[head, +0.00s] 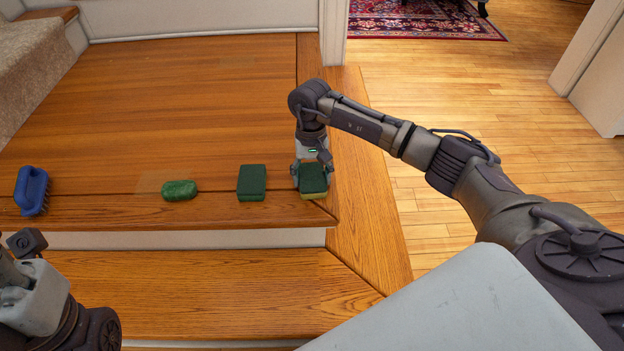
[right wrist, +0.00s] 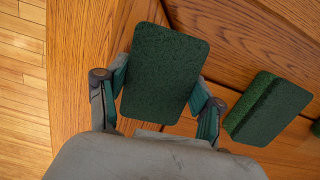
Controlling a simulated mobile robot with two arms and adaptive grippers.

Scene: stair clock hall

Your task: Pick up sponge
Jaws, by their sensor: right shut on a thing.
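A sponge (head: 313,181) with a dark green top and a yellowish lower edge is at the right end of the wooden landing. My right gripper (head: 312,178) points down and is shut on it. In the right wrist view the sponge (right wrist: 165,72) sits between the two fingers of the right gripper (right wrist: 158,102). I cannot tell whether it still touches the wood. A second green sponge (head: 251,182) lies to its left, apart from the gripper. My left gripper (head: 22,255) is partly seen at the lower left, and its fingers are not clear.
A green soap-like bar (head: 180,190) and a blue brush (head: 32,190) lie further left on the landing (head: 200,90). A lower wooden step (head: 210,290) is in front. Carpeted stairs (head: 30,70) rise at the left, and open floor (head: 470,110) lies to the right.

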